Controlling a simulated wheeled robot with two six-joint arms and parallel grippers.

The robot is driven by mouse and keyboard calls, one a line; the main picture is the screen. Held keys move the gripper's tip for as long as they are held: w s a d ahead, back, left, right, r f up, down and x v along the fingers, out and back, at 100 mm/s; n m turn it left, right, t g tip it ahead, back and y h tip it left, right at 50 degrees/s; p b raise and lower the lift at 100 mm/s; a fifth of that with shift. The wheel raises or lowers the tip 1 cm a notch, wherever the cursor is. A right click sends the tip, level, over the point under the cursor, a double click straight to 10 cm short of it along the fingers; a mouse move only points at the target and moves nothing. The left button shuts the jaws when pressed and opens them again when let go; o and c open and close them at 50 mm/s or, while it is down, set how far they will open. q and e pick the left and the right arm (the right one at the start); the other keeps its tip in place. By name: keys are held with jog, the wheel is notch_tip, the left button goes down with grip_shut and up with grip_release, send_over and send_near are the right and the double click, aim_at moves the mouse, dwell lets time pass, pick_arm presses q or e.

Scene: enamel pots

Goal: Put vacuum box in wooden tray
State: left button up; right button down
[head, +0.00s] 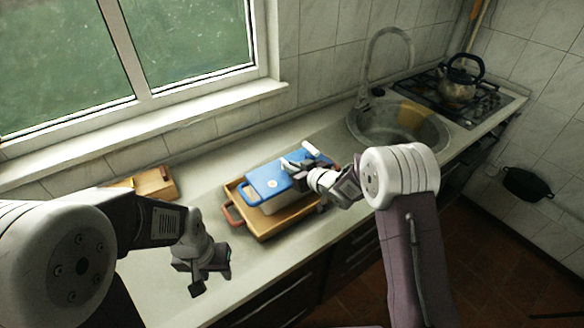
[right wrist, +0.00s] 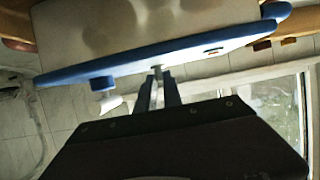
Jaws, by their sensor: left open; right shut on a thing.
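The vacuum box, with a blue lid and pale body (head: 268,184), sits in or just above the wooden tray (head: 262,228) on the counter. Whether its base touches the tray floor cannot be told. My right gripper (head: 298,165) is shut on the lid's edge at the box's right side. In the right wrist view the blue lid (right wrist: 190,50) meets the fingertips of my right gripper (right wrist: 158,75). The box's underside cannot be seen in the head view. My left gripper (head: 205,285) is open and empty, left of the tray and over the counter's front part.
A small wooden box (head: 153,183) stands at the back left by the wall. A sink (head: 435,137) with a tap lies to the right, then a stove with a kettle (head: 457,88). A dark pan (head: 528,184) hangs on the right wall.

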jog(key=shift+r, duration=0.1)
jog(key=c, duration=1.5)
grip_release()
jog(key=shift+s, duration=0.1)
jog(key=shift+s+d+r, duration=0.1)
jog(key=shift+s+d, duration=0.05)
jog(key=shift+d, duration=0.05)
jog(key=v, duration=1.1)
jog(key=shift+s+b, duration=0.2)
jog(key=shift+b, duration=0.1)
